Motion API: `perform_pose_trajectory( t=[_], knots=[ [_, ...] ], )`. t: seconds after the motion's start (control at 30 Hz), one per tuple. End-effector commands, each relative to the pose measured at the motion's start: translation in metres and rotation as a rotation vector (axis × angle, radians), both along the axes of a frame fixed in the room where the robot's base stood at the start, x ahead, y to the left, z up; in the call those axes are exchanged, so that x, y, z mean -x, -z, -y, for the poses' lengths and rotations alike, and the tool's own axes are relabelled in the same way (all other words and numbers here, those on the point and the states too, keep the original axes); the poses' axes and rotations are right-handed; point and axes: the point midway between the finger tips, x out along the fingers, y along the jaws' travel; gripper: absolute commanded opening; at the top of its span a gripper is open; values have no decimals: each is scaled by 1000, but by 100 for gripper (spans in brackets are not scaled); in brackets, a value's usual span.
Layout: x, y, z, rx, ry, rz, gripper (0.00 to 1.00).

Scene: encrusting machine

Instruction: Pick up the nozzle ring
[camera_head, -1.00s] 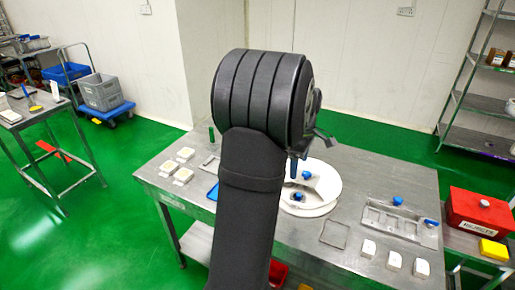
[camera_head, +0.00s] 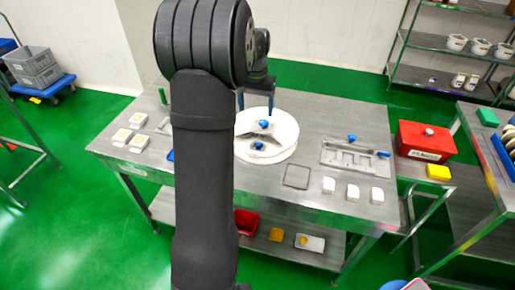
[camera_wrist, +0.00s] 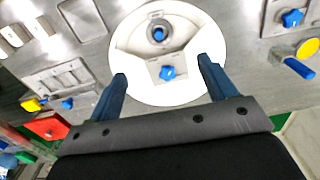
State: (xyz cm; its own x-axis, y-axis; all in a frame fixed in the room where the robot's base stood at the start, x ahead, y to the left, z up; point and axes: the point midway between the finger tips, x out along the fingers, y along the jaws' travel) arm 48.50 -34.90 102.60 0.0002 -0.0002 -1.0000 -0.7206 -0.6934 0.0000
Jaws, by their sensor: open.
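A white round disc (camera_head: 283,152) lies on the steel table and also fills the top middle of the wrist view (camera_wrist: 205,38). On it, in the wrist view, a grey ring (camera_wrist: 147,33) surrounds a blue piece; it looks like the nozzle ring, but I cannot be sure. A blue knob (camera_wrist: 167,72) on a pale plate is beside it. These blue parts also show in the head view, the knob (camera_head: 263,124) farther back. My gripper (camera_wrist: 163,70) is open and empty. Its fingers appear either side of the blue knob, above the disc.
A metal fixture plate with blue knobs (camera_head: 354,156) and several white blocks (camera_head: 352,191) lie right of the disc. A red box (camera_head: 425,141) stands beyond them. Several pale blocks (camera_head: 122,135) lie on the left. Bare table (camera_head: 310,122) shows right of my gripper.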

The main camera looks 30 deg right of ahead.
Motion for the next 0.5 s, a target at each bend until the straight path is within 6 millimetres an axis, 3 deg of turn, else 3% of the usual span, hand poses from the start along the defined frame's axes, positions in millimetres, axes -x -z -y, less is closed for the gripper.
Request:
perform_pose_trajectory(
  t=[0.2,0.37,0.5],
  knots=[
    [-4,0,3,-1,315,-1,77],
    [-5,2,4,-1,405,-1,77],
    [-4,20,4,-2,414,-4,77]
  ],
)
